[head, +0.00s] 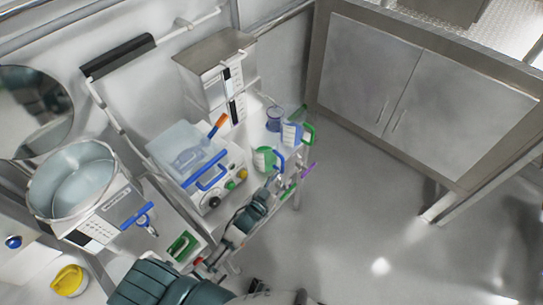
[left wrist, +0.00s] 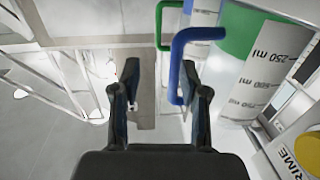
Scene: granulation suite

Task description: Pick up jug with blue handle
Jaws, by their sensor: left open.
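The jug with blue handle (head: 264,159) is white with a green band and stands on the bench's right end. In the left wrist view, the jug (left wrist: 243,85) fills the upper right, with volume marks, and its blue handle (left wrist: 176,68) projects left. My left gripper (head: 273,181) is just in front of the jug. In the left wrist view, my left gripper (left wrist: 160,78) is open and empty, with the handle's upright bar appearing between the fingers, close to the right one. I cannot tell how deep the handle sits. My right gripper is not in view.
A blue-banded jug with a green handle (head: 293,133) stands just behind. A blue spool-shaped item (head: 274,118) is beside it. A machine with a clear cover and blue handle (head: 207,171) is to the left. Open floor (head: 375,230) lies right of the bench.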

